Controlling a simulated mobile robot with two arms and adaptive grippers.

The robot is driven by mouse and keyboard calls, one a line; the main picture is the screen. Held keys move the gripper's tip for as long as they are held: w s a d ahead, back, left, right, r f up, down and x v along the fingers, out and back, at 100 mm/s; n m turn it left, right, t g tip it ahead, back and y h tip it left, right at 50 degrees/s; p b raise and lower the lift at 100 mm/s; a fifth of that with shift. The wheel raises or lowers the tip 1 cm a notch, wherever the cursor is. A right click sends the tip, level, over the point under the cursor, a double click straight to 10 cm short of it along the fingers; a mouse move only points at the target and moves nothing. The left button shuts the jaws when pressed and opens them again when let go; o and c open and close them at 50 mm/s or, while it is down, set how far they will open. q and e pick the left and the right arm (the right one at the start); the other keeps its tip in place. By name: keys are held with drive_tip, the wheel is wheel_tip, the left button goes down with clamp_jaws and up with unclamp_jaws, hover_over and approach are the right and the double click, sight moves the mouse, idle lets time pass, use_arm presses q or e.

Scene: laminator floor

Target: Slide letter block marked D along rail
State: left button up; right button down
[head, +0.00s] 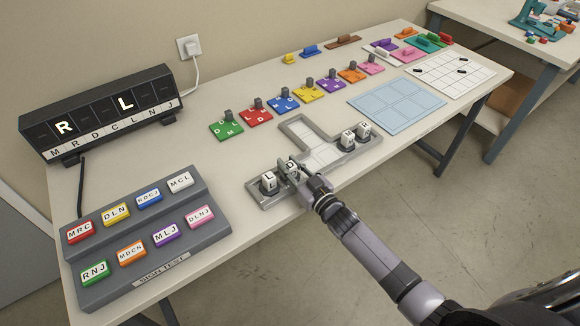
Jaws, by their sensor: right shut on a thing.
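The rail is a grey T-shaped tray (318,154) with raised walls near the front edge of the table. My right gripper (297,177) reaches in from the lower right and is shut on a white letter block (291,166) in the left part of the rail. Its mark is partly covered by the fingers but looks like a D. The block marked L (269,182) sits just left of it, near the rail's left end; I cannot tell whether they touch. Two more letter blocks, one (347,139) and another (363,129), sit at the right end. My left gripper is not in view.
A display box (98,112) showing R and L stands at back left. A grey panel with several coloured buttons (150,255) lies front left. Coloured tiles with grey knobs (258,117) line the back. A light blue grid mat (396,102) lies to the right. The rail's middle and back branch are empty.

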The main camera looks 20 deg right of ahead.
drive_tip(key=shift+w+d, duration=0.1)
drive_tip(key=c, duration=1.3)
unclamp_jaws()
drive_tip(key=v, duration=1.2)
